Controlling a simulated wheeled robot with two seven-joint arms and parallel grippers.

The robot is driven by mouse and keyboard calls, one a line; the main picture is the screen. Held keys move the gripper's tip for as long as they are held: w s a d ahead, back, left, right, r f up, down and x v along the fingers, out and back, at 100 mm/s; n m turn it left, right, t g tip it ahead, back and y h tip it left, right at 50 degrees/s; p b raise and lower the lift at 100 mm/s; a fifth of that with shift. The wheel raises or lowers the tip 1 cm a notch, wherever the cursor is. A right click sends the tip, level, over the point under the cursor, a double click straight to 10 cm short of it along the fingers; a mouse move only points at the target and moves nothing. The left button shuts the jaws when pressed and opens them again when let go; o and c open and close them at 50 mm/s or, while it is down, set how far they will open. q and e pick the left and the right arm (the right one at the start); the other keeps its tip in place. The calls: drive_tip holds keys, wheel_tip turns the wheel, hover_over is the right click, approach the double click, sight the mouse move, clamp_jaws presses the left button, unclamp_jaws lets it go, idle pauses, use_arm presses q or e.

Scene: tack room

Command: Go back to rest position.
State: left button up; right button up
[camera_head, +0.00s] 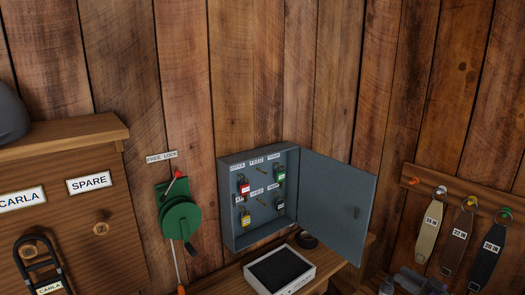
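My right gripper (412,284) shows only in part at the bottom edge, right of the middle, as small grey pieces. It is cut off by the frame, and whether its fingers are apart cannot be made out. It appears below the open cabinet door and left of the hanging straps. My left gripper is not in view.
A grey wall cabinet (233,208) holds several padlocks and keys; its door (338,205) stands open to the right. A white tray with a dark inset (302,283) lies below. A green reel (180,222), labelled wooden panel (65,212) and straps (430,232) flank it.

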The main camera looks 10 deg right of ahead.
drive_tip(key=w+a+f+m+t+h, duration=0.2)
drive_tip(key=w+a+f+m+h, duration=0.45)
drive_tip(key=w+f, duration=0.2)
drive_tip(key=s+a+f+m+g+h, duration=0.2)
drive_tip(key=s+a+f+m+g, duration=0.15)
drive_tip(key=a+f, duration=0.95)
drive_tip(key=s+a+f+g+y, duration=0.2)
drive_tip(key=s+a+f+g, duration=0.55)
drive_tip(key=s+a, duration=0.45)
drive_tip(key=s+a+f+g, duration=0.1)
drive_tip(key=s+a+g, duration=0.2)
drive_tip(key=s+a, duration=0.3)
drive_tip(key=s+a+f+n+g+y, duration=0.1)
drive_tip(key=s+a+g, duration=0.2)
drive_tip(key=s+a, duration=0.4)
drive_tip(key=s, duration=0.6)
drive_tip(key=shift+s+n+g, duration=0.3)
drive_tip(key=shift+s+g, duration=0.1)
